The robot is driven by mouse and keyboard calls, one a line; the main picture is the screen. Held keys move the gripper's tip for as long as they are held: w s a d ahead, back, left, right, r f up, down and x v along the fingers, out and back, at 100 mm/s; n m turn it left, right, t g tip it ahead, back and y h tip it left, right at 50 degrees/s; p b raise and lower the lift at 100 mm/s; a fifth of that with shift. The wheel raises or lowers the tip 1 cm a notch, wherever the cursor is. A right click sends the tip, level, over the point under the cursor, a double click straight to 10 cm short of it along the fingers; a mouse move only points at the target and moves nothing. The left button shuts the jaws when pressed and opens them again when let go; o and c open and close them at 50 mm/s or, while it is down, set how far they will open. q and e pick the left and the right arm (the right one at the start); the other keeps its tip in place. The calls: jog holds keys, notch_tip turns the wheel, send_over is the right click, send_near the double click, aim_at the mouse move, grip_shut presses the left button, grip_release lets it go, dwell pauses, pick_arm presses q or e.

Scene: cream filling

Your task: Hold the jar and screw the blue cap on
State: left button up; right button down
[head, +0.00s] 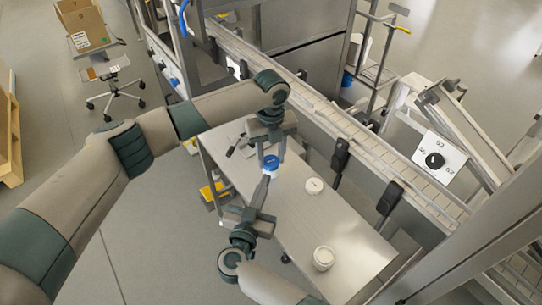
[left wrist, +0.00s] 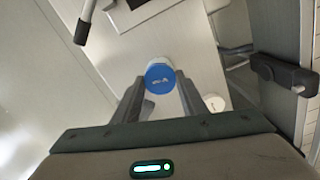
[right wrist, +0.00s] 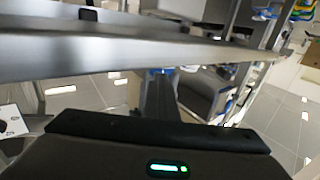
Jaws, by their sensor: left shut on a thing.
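Two white lidded jars stand on the table, one near the middle (head: 314,187) and one near the front right (head: 323,258). Dark flat items lie on its left end. A conveyor (head: 360,145) runs along the table's far side.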

pick_arm(q)
jog(key=m, duration=0.3)
jog(key=o, duration=1.3)
jog(key=shift+c, duration=0.2)
jog(key=n, duration=0.4)
jog(key=shift+n, duration=0.9)
